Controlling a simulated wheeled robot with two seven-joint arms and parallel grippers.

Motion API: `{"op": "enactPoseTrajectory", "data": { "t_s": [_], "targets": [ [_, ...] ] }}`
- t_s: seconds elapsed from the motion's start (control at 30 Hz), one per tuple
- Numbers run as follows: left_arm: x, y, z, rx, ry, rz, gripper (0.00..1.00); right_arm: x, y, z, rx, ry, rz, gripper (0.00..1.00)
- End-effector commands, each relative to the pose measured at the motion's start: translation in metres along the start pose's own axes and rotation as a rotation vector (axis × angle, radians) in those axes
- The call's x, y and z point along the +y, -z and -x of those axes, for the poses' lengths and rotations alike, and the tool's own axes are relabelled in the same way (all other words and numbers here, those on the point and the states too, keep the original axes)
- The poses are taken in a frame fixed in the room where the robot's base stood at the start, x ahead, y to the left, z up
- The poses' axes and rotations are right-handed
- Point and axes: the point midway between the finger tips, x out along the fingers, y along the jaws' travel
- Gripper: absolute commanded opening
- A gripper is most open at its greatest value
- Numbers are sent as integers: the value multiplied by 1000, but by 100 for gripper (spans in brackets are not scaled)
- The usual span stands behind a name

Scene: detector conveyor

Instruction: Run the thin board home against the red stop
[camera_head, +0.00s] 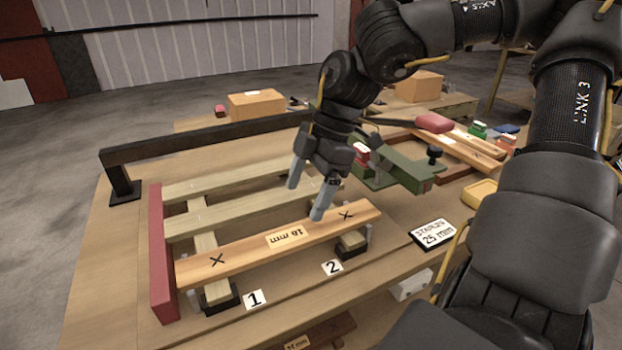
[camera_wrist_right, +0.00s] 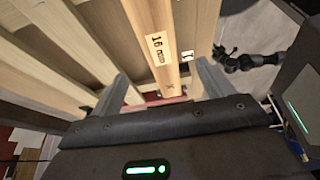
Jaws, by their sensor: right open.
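The thin board (camera_head: 250,252), a pale strip labelled 16 mm with an X near each end, lies across the frame's front. Its left end is at the red stop (camera_head: 161,265); I cannot tell whether they touch. My right gripper (camera_head: 305,201) is open at the board's right half, one finger beyond it and the other overlapping it in the head view. In the right wrist view the board (camera_wrist_right: 172,68) runs between the open fingers (camera_wrist_right: 162,87). A dark jointed shape (camera_wrist_right: 250,60) there looks like my left gripper; its jaws are too small to read.
Two pale slats (camera_head: 228,183) lie behind the board. A black rail (camera_head: 200,143) stands beyond them. Number tags 1 (camera_head: 255,299) and 2 (camera_head: 332,267) lie in front. A staples card (camera_head: 434,233) and a green tool (camera_head: 395,172) are to the right.

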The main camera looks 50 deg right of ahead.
Motion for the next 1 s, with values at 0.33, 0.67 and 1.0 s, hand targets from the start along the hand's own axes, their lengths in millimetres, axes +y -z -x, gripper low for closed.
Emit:
{"op": "enactPoseTrajectory", "data": {
  "t_s": [0.33,0.67,1.0],
  "targets": [
    [-2,6,19,13,3,2,36,-1,-2,-61,0,3,-2,80],
    [-2,7,29,16,4,3,36,0,-1,-83,2,-1,-1,80],
    [-2,7,30,16,4,3,36,0,-1,-84,2,-2,-1,73]
  ]
}}
